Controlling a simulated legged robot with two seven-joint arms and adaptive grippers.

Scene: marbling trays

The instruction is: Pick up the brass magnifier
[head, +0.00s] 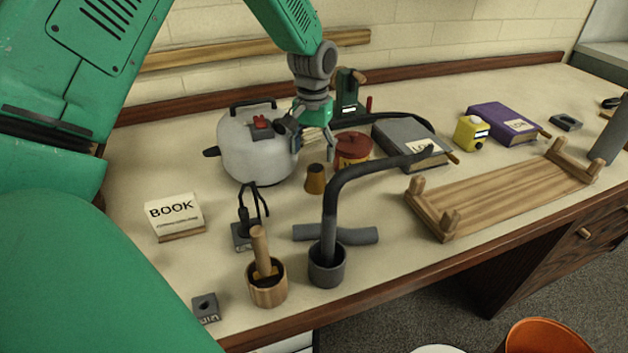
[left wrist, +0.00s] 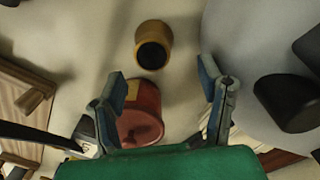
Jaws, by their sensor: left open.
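The brass magnifier (head: 315,179) is a small brass-coloured, cup-shaped piece standing on the worktop, just right of the white pot. In the left wrist view the brass magnifier (left wrist: 153,40) shows a dark round end and lies beyond the fingertips. My left gripper (head: 313,148) is open and empty, above and slightly behind the magnifier. Its two spread fingers (left wrist: 162,76) also show in the left wrist view, with the magnifier apart from both. My right gripper is not in view.
The white pot (head: 248,155) stands close left of the gripper and the red lidded jar (head: 352,152) close right. A dark bent pipe (head: 334,200) rises from a grey cup in front. A grey book (head: 392,140) lies right. Bare worktop (head: 200,270) shows at front left.

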